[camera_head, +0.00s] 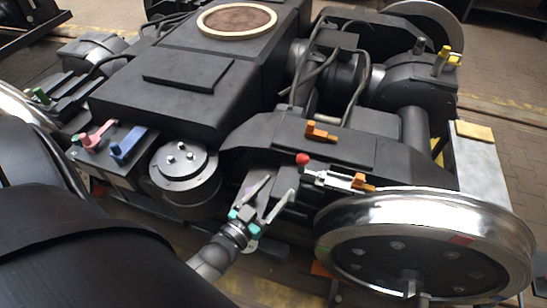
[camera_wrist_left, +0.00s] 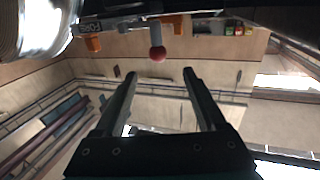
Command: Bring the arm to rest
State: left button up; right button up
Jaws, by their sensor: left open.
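My left gripper (camera_head: 281,186) is open and empty in the head view, just in front of the bogie frame, between the round black cylinder and the wheel. A silver lever (camera_head: 335,180) with a red ball end (camera_head: 302,159) sits on the frame, up and to the right of the fingertips. In the left wrist view, the open fingers (camera_wrist_left: 160,74) have nothing between them. The red ball (camera_wrist_left: 157,53) shows beyond the tips, at the top middle; it looks apart from them. My right gripper is in neither view.
A shiny wheel (camera_head: 430,215) stands right of the gripper. The round black cylinder (camera_head: 184,166) is to its left. Orange (camera_head: 320,132), pink (camera_head: 95,135) and blue (camera_head: 128,142) handles stick up from the bogie. A pale panel (camera_head: 482,165) stands at the right.

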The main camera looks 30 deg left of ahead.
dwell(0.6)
